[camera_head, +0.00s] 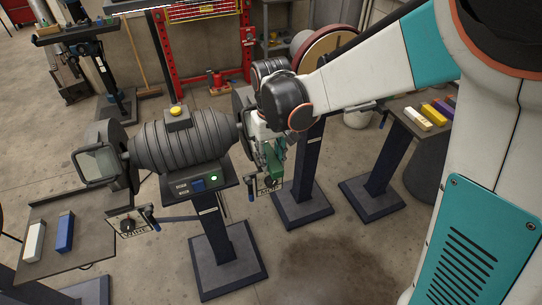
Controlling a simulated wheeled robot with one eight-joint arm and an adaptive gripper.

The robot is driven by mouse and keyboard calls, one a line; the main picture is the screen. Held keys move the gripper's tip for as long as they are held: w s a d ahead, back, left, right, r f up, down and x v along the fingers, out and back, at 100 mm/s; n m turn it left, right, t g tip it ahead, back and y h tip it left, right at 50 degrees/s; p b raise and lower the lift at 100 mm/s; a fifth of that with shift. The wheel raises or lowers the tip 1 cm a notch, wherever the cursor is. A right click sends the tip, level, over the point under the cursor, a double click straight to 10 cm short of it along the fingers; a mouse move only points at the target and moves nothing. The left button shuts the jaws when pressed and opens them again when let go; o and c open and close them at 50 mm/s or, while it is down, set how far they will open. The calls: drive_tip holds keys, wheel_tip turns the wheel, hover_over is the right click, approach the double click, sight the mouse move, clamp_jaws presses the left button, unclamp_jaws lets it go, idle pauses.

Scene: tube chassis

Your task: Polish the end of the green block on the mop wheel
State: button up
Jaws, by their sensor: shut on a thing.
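The grey polishing machine (188,138) stands on a dark pedestal, with a "MOP" sign (268,186) at its right end and a "WIRE" sign (128,226) at its left end. My gripper (272,150) points down at the right end, by the mop side, and is shut on the green block (277,158). Only part of the block shows among the fingers. The mop wheel is mostly hidden behind my wrist and gripper, so I cannot tell whether the block touches it. A green light (214,178) shows on the machine's front panel.
A left side table (85,225) carries a white block (35,240) and a blue block (65,232). A right table carries white, yellow and purple blocks (433,113). A disc machine (325,45) stands behind my arm, a red frame (170,60) at the back. Floor in front is clear.

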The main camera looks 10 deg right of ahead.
idle(0.3)
drive_tip(key=s+d, duration=0.2)
drive_tip(key=s, duration=0.5)
drive_tip(key=shift+s+p, duration=0.35)
drive_tip(key=shift+s, duration=0.05)
drive_tip(key=shift+d, duration=0.1)
